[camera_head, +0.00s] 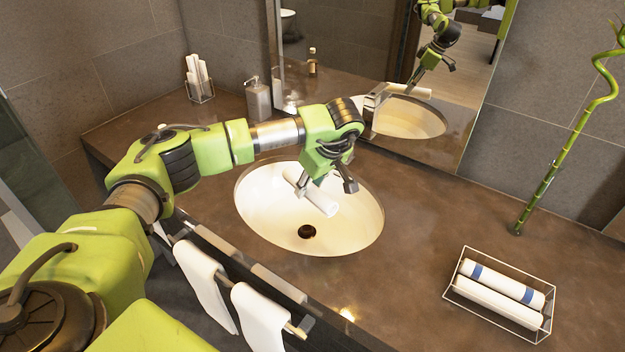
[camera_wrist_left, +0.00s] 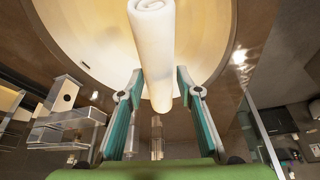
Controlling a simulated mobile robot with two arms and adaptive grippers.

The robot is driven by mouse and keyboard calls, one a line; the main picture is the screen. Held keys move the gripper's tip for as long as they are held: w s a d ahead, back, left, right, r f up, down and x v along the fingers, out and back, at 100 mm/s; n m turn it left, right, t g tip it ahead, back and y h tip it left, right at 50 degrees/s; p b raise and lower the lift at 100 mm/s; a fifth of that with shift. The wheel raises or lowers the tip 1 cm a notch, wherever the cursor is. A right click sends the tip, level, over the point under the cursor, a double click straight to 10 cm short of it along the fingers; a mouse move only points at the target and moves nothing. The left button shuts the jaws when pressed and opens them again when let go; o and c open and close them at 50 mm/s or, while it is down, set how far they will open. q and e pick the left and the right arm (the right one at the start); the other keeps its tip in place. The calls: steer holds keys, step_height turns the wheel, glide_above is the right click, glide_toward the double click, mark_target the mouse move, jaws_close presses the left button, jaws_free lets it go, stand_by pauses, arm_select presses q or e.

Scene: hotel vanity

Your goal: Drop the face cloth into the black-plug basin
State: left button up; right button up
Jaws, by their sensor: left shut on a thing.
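The face cloth (camera_head: 322,203) is a white roll held above the oval cream basin (camera_head: 262,225). My left gripper (camera_head: 325,188) points down over the basin, shut on the middle of the roll. In the left wrist view the face cloth (camera_wrist_left: 153,45) sits between the two fingers of the left gripper (camera_wrist_left: 158,82), with the basin (camera_wrist_left: 85,40) behind it. The basin has a dark round plug (camera_head: 307,232) at its bottom, below the roll. My right gripper is in neither view.
A wire tray (camera_head: 447,291) with two white rolls, one blue-banded, stands at the right. A soap dispenser (camera_head: 258,100) and a holder of white rolls (camera_head: 199,80) stand at the back. A mirror (camera_head: 470,95) rises behind the basin. Towels (camera_head: 257,318) hang in front.

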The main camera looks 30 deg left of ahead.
mark_target(309, 195)
arm_select(q)
step_height(309, 195, down, 3)
steer(key=shift+s+f+b, duration=0.15)
steer(key=shift+b, duration=0.6)
step_height(309, 195, down, 10)
steer(key=b, duration=0.5)
steer(key=shift+w+r+b, duration=0.2)
steer(key=shift+b, duration=0.2)
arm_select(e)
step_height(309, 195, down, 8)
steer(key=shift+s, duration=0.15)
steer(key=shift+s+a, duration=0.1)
arm_select(q)
steer(key=o, duration=1.1)
steer(key=shift+c, duration=0.2)
